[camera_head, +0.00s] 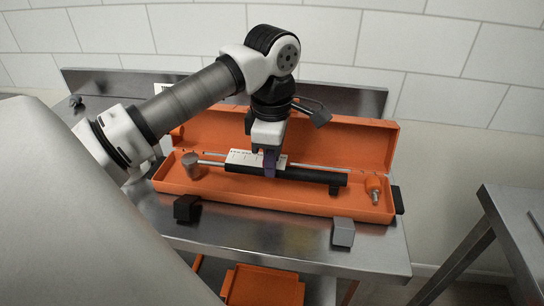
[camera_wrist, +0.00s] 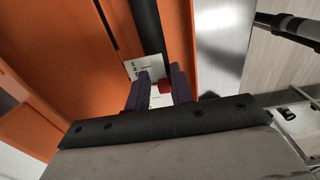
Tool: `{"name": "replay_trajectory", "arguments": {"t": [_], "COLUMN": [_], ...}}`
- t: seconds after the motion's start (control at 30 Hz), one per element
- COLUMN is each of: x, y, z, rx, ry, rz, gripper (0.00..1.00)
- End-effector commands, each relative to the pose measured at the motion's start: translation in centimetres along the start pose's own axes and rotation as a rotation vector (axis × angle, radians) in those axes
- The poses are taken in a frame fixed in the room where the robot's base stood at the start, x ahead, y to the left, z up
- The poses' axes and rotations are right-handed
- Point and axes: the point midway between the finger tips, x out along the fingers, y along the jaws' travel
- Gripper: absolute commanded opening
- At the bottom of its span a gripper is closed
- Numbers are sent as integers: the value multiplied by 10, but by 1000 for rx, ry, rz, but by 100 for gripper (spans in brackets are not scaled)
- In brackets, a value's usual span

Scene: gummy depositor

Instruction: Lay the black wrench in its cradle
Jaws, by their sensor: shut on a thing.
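The black wrench (camera_head: 310,174) has a thick black handle, and a thin silver shaft runs left from it to a round grey head. It lies lengthwise over the open orange case (camera_head: 280,199); I cannot tell whether it rests inside or hangs just above. My gripper (camera_head: 269,165) points down and is shut on the handle left of its middle. In the wrist view the handle (camera_wrist: 147,25) runs up from between my fingers (camera_wrist: 160,82), with a small red piece (camera_wrist: 165,87) there. No part is clearly the cradle.
A black block (camera_head: 187,208) and a grey block (camera_head: 343,232) stand on the steel table (camera_head: 275,245) before the case. A white marked plate (camera_head: 240,156) lies behind the handle. An orange piece (camera_head: 373,184) sits at the case's right end. Another steel table (camera_head: 512,225) stands right.

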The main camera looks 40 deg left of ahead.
Motion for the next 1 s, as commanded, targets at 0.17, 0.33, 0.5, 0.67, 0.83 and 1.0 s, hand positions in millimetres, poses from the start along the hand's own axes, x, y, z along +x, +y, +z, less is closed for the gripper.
{"name": "replay_trajectory", "arguments": {"t": [0.17, 0.33, 0.5, 0.67, 0.83, 1.0], "x": [8, 6, 6, 6, 6, 1], "y": [0, 0, 0, 0, 0, 0], "z": [0, 0, 0, 0, 0, 0], "rx": [0, 0, 0, 0, 0, 0], "ry": [0, 0, 0, 0, 0, 0], "rz": [0, 0, 1, 0, -1, 0], "gripper": [0, 0, 35, 48, 48, 48]}}
